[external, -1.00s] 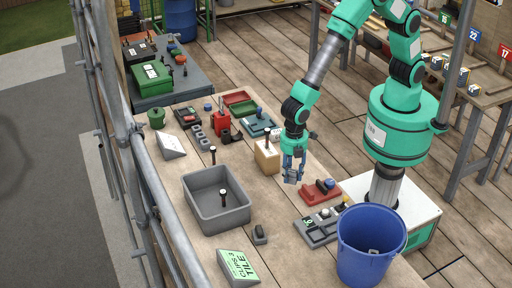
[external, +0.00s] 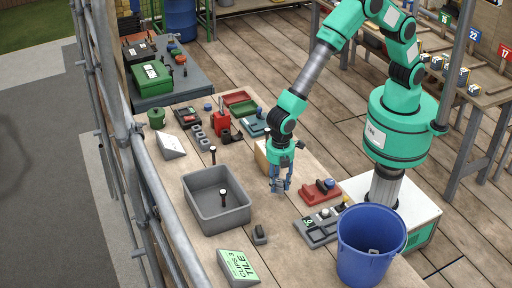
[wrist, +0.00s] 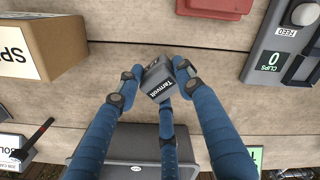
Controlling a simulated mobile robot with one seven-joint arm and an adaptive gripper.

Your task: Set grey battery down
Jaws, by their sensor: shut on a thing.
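The grey battery (wrist: 157,86) is between the fingers of my gripper (wrist: 153,82) in the wrist view. It is a small dark grey block with a white-lettered label, and the blue fingers are shut on it from both sides. In the external view my gripper (external: 279,187) points down over the wooden bench (external: 282,222), to the right of the grey bin. The battery is hard to make out there, among the fingers. I cannot tell its exact height above the bench.
The deep grey bin (external: 201,213) stands left of my gripper. A cardboard box (external: 260,158) is just behind it. The red tray (external: 313,196) and grey clips feeder (external: 318,232) lie to the right. A small dark block (external: 260,236) sits in front. Bare wood lies between.

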